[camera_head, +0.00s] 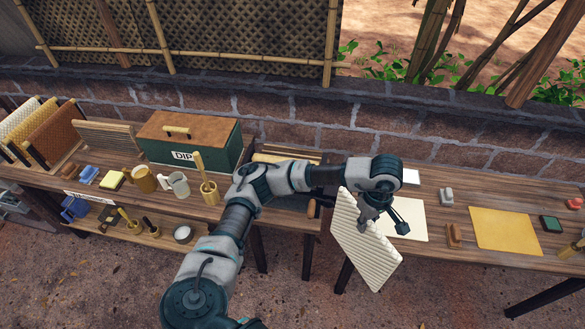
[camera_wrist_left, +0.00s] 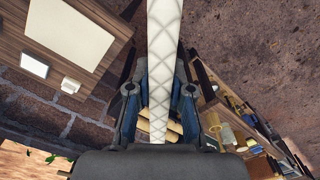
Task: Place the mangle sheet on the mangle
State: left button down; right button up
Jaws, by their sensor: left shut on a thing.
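The mangle sheet (camera_head: 362,248) is a cream, ribbed rectangular sheet, hanging tilted in front of the right-hand bench. My left gripper (camera_head: 374,208) is shut on its upper part. In the left wrist view the sheet (camera_wrist_left: 163,70) stands nearly edge-on between the fingers of my left gripper (camera_wrist_left: 160,103). The mangle (camera_head: 286,157), with pale wooden rollers, lies behind my left forearm, in the gap between the benches. My forearm hides much of it. Pale rollers also show low in the wrist view (camera_wrist_left: 174,131), partly covered by the sheet. My right gripper is not seen.
A green DIP box (camera_head: 190,142), mugs (camera_head: 175,184) and racked sheets (camera_head: 50,130) stand on the left bench. A flat white sheet (camera_head: 402,219), a yellow sheet (camera_head: 504,230) and small blocks lie on the right bench. A brick wall (camera_head: 460,150) runs behind.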

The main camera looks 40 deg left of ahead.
pick_arm(q)
jog(key=n, duration=0.6)
jog(key=r+n, duration=0.1)
jog(key=n, duration=0.2)
jog(key=shift+a, duration=0.4)
jog(key=n, duration=0.6)
jog(key=shift+r, duration=0.4)
jog(key=n, duration=0.4)
jog(key=shift+a+r+n, duration=0.15)
jog(key=shift+r+n, duration=0.1)
jog(key=shift+n, duration=0.15)
jog(key=n, duration=0.4)
jog(key=shift+a+r, duration=0.15)
jog(key=shift+r, duration=0.05)
jog(key=n, duration=0.6)
jog(key=shift+a+r+n, duration=0.3)
jog(key=n, duration=0.6)
jog(key=shift+a+r, duration=0.25)
jog(key=shift+r, duration=0.05)
jog(key=n, duration=0.4)
jog(key=shift+a+r+n, duration=0.15)
jog(key=shift+r+n, duration=0.05)
jog(key=shift+n, duration=0.1)
